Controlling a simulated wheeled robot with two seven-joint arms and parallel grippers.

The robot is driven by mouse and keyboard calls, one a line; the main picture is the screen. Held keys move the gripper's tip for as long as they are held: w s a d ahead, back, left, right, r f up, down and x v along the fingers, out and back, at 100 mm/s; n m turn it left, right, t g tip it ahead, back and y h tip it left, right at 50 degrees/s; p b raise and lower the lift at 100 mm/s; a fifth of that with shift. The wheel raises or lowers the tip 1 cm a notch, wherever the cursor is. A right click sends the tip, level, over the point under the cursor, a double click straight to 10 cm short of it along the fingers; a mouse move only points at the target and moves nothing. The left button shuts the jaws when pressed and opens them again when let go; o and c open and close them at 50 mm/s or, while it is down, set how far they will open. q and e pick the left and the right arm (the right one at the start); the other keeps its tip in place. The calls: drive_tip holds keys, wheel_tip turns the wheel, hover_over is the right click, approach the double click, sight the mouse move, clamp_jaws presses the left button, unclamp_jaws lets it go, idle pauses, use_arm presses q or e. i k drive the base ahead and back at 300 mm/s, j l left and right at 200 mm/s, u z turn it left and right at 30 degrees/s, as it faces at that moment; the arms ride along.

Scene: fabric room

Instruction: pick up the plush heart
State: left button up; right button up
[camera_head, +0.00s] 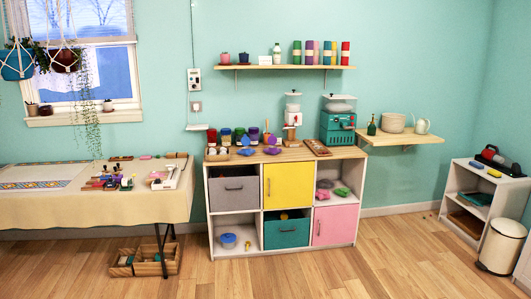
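I cannot clearly make out a plush heart; the small soft-looking things are too small to tell by shape. A purple one (272,151) and a blue one (247,152) lie on the wooden top of the cabinet (300,154). A pink one (322,194) and a green one (342,191) lie in the cabinet's open right compartment. Neither of my grippers is in view.
A cloth-covered table (100,205) with many small items stands at the left, with wooden crates (155,261) on the floor below. A white shelf unit (473,197) and a bin (501,247) stand at the right. The wooden floor (390,260) in front is clear.

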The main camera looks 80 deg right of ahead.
sight(247, 150)
drive_tip(key=z, duration=2.85)
